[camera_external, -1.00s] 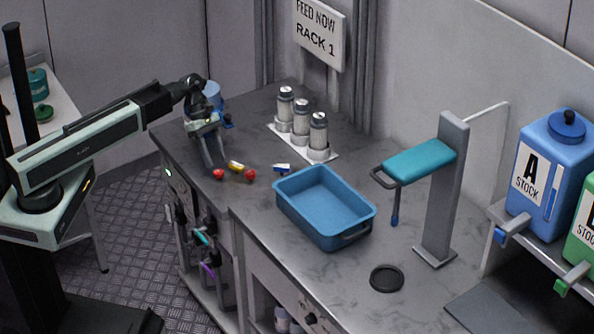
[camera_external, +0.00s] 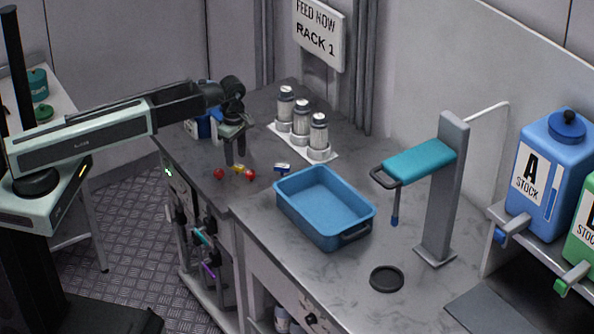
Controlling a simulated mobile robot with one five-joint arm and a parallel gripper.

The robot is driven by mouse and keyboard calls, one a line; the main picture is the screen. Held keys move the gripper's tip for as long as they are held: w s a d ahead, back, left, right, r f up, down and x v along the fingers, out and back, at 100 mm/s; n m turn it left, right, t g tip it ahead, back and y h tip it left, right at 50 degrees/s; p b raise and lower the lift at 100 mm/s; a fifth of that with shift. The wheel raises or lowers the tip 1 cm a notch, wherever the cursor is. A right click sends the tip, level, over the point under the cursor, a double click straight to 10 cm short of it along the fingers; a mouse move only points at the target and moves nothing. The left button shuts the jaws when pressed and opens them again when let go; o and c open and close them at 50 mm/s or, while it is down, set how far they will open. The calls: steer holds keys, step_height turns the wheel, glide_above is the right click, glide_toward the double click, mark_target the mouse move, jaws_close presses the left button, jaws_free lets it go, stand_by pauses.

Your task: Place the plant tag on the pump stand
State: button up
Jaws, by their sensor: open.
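A small blue and white piece (camera_external: 282,168), which looks like a plant tag, lies on the grey counter just behind the blue tray. A small yellow piece (camera_external: 238,168) lies between two red berries; I cannot tell what it is. My gripper (camera_external: 236,162) is open and empty, pointing down just above the yellow piece and left of the blue and white piece. A grey upright stand (camera_external: 448,190) with a teal arm (camera_external: 418,160) stands at the right of the counter. It may be the pump stand, but no label shows that.
A blue tray (camera_external: 346,238) sits mid-counter. Three capped bottles (camera_external: 302,122) stand in a white rack behind. Red berries (camera_external: 219,174) (camera_external: 250,174) lie under my gripper. A black disc (camera_external: 387,279) lies near the stand. Labelled stock tanks (camera_external: 548,170) stand at right.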

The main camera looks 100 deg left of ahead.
mark_target(237, 165)
step_height(237, 165, down, 5)
steer(key=b, duration=0.4)
steer(key=shift+w+d, duration=0.1)
steer(key=shift+r, duration=0.2)
jaws_close()
steer(key=shift+r, duration=0.1)
